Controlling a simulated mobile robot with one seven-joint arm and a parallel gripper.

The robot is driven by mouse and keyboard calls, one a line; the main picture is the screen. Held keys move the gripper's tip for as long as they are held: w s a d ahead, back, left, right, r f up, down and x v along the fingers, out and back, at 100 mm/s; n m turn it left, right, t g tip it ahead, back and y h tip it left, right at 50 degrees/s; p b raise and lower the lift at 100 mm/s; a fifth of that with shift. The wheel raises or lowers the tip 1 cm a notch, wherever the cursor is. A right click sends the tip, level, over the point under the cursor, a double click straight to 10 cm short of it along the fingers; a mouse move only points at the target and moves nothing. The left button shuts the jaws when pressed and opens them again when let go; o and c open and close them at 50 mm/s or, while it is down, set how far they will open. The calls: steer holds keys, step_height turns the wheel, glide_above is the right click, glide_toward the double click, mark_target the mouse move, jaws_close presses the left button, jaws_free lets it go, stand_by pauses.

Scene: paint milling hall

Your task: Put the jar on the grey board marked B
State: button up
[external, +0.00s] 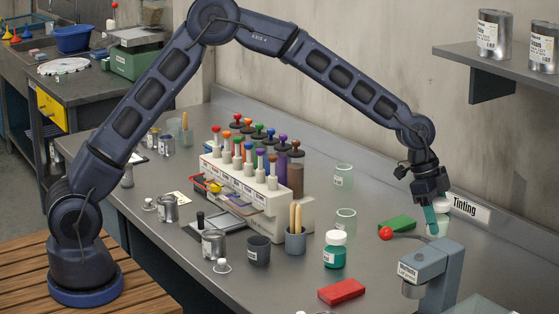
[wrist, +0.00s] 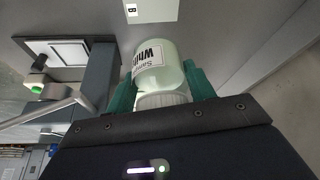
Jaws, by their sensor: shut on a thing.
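The jar is pale with a white lid and a label reading "White". In the wrist view the jar (wrist: 170,72) is between the two green fingers of my gripper (wrist: 161,88), which is shut on it. In the external view the jar (external: 443,226) hangs lid up below my gripper (external: 433,217) at the right of the bench; the fingers partly cover it, and its height above the bench is unclear. A small white tag marked B (wrist: 137,10) shows at the top edge of the wrist view, beyond the jar.
A grey-blue bench device (external: 432,262) stands in front of the jar, with a red-knobbed lever (external: 386,233) beside it. A green block (external: 397,224), a red block (external: 341,291) and a teal jar (external: 335,250) lie or stand nearby. A shelf (external: 500,60) overhangs at upper right.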

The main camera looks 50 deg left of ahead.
step_height(320, 180, down, 12)
steer(key=shift+r, duration=0.25)
stand_by(0.3)
steer(key=shift+f, duration=0.1)
steer(key=o, duration=1)
steer(key=shift+o, duration=0.2)
